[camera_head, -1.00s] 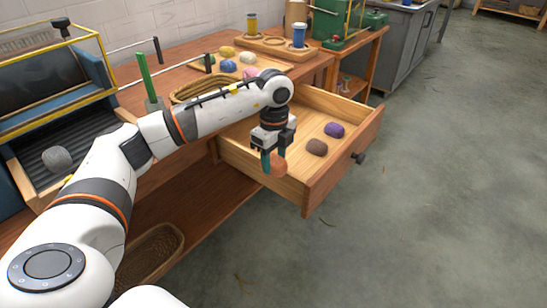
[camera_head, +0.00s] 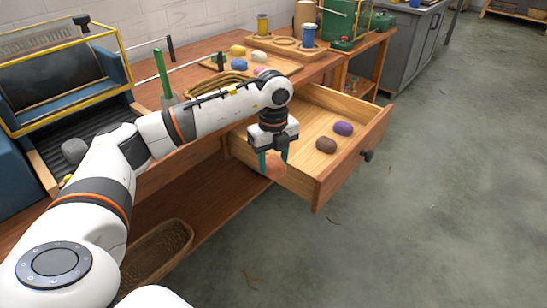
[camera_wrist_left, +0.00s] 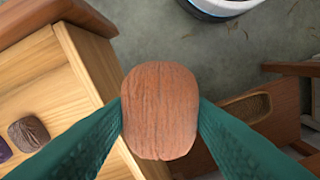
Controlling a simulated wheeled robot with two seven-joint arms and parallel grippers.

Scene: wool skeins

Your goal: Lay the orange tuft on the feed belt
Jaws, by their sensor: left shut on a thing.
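My left gripper (camera_head: 272,160) is shut on the orange tuft (camera_head: 274,169), a rounded ball of orange-brown wool. It hangs at the near left edge of the open drawer. In the left wrist view the tuft (camera_wrist_left: 160,110) sits between the two green fingers, with the drawer to its left and the floor beyond. The feed belt (camera_head: 92,122) is the dark ribbed strip at the left, under a yellow-framed machine. A grey tuft (camera_head: 74,150) lies on it, partly hidden by my left arm. My right gripper is not in view.
The open wooden drawer (camera_head: 322,180) holds a brown tuft (camera_head: 326,145) and a purple tuft (camera_head: 343,128). A green post (camera_head: 161,70) stands between the belt and a wicker basket (camera_head: 215,83). A lower basket (camera_head: 157,250) sits on the shelf. Several tufts lie on a board behind.

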